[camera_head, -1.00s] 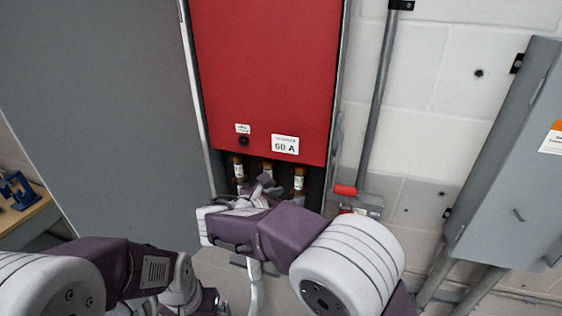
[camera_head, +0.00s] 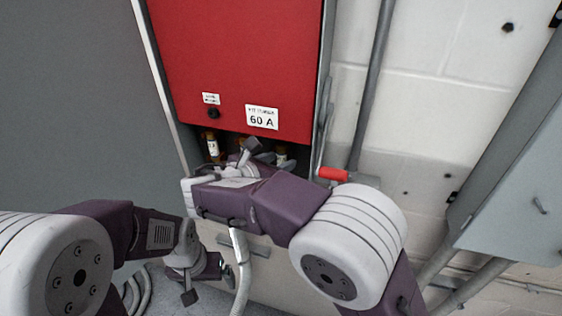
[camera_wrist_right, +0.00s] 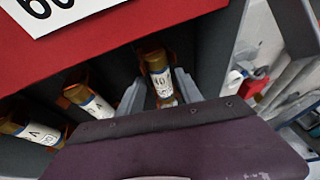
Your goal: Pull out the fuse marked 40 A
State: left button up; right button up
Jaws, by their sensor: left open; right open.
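Three fuses stand in a row in the dark opening under the red cover. In the right wrist view, the rightmost fuse (camera_wrist_right: 160,75) bears a mark that looks like 40, with the first digit unclear; the middle fuse (camera_wrist_right: 88,101) and left fuse (camera_wrist_right: 32,131) have marks I cannot read. My right gripper (camera_wrist_right: 158,88) is open, with one finger on each side of the rightmost fuse; contact cannot be told. In the head view, this gripper (camera_head: 262,150) partly hides the fuses; the left fuse (camera_head: 212,146) shows clearly. My left gripper (camera_head: 209,285) is open and empty, low down.
The red cover (camera_head: 235,60) with a 60 A label (camera_head: 262,117) hangs just above the fuses. A red-handled lever (camera_head: 333,174) sticks out at the right of the box. A grey cabinet (camera_head: 520,190) and a conduit (camera_head: 373,90) are further right.

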jog(key=shift+s+r, duration=0.15)
jog(key=shift+s, duration=0.3)
jog(key=shift+s+a, duration=0.1)
jog(key=shift+c, duration=0.9)
grip_shut()
jog(key=c, duration=0.6)
grip_release()
jog(key=shift+c, duration=0.2)
grip_shut()
jog(key=shift+s, duration=0.15)
jog(key=shift+s+a, duration=0.15)
jog(key=shift+s, duration=0.35)
jog(key=shift+s+a, duration=0.15)
jog(key=shift+s, duration=0.35)
